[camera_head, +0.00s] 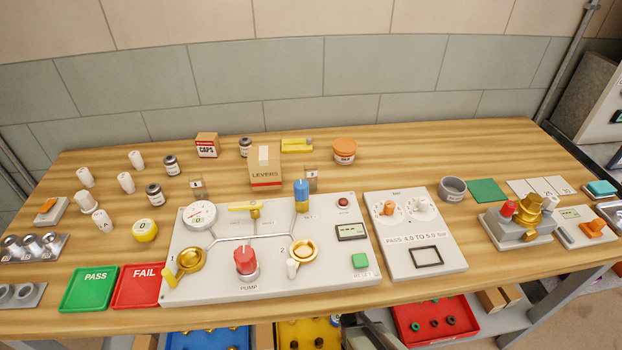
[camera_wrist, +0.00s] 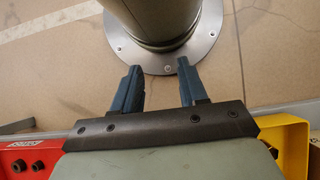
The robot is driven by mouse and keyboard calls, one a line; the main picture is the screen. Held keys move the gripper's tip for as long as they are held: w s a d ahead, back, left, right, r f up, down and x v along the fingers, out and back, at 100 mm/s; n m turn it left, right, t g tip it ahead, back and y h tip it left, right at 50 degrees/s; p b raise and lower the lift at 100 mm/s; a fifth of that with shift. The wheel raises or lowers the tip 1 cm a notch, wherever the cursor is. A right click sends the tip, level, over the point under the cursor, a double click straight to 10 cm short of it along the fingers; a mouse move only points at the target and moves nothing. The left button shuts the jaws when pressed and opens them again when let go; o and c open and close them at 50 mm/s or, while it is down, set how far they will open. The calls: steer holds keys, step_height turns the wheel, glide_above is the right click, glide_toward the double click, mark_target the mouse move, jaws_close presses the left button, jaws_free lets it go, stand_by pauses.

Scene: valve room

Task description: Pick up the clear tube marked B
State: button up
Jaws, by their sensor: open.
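Several small whitish tubes stand at the left of the wooden table in the head view: one at the back (camera_head: 136,160), one left of it (camera_head: 85,177), one in the middle (camera_head: 126,182) and one at the front (camera_head: 102,220). The front tube carries a mark that looks like A. I cannot read a B on any tube, so I cannot tell which one is marked B. My gripper (camera_wrist: 158,68) shows in the wrist view with its two blue fingers apart and nothing between them. It is below the table level, over the floor, away from the tubes.
Dark capped vials (camera_head: 154,194), a yellow round tub (camera_head: 145,230) and a grey block with round holders (camera_head: 35,247) stand near the tubes. The green PASS tray (camera_head: 88,289) and red FAIL tray (camera_head: 140,300) lie in front. The valve panel (camera_head: 215,285) fills the middle.

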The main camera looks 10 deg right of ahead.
steer(key=o, duration=0.4)
